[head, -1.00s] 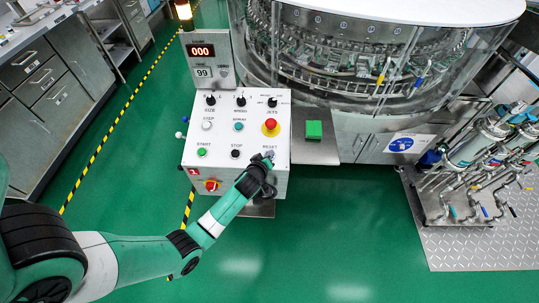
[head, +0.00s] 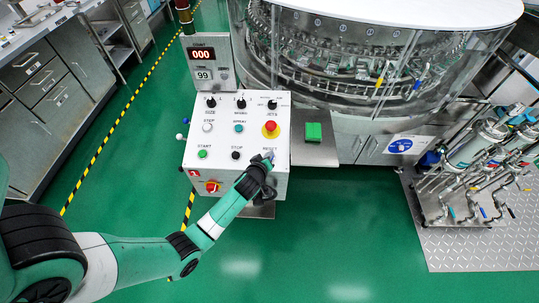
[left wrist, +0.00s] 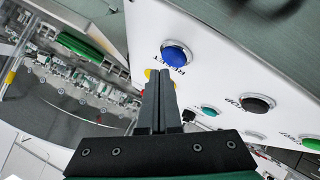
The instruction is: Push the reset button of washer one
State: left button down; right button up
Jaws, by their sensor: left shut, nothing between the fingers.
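The white control panel (head: 218,177) of the washer (head: 340,75) stands in the middle of the head view. Its reset button (left wrist: 175,54) is a round blue button in a metal ring, beside the word RESET in the left wrist view. My left gripper (left wrist: 160,74) is shut and empty, its fingertips close to the label and the button's edge. The button's face is uncovered in that view; I cannot tell whether the tips touch the panel. In the head view the left gripper (head: 269,161) is at the panel's lower right and largely hides the button. My right gripper is out of view.
The red emergency stop (head: 270,127) is above the reset position; the black stop button (head: 235,155) is to its left. A green block (head: 313,131) lies on the grey shelf (head: 316,157) at right. Green floor (head: 330,230) below is clear.

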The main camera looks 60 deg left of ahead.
pick_arm(q)
jog(key=r+p, duration=0.3)
jog(key=d+r+p, duration=0.1)
jog(key=shift+s+d+r, duration=0.1)
jog(key=shift+s+r, duration=0.2)
jog(key=shift+r, duration=0.1)
jog(key=shift+w, duration=0.1)
dwell(0.8)
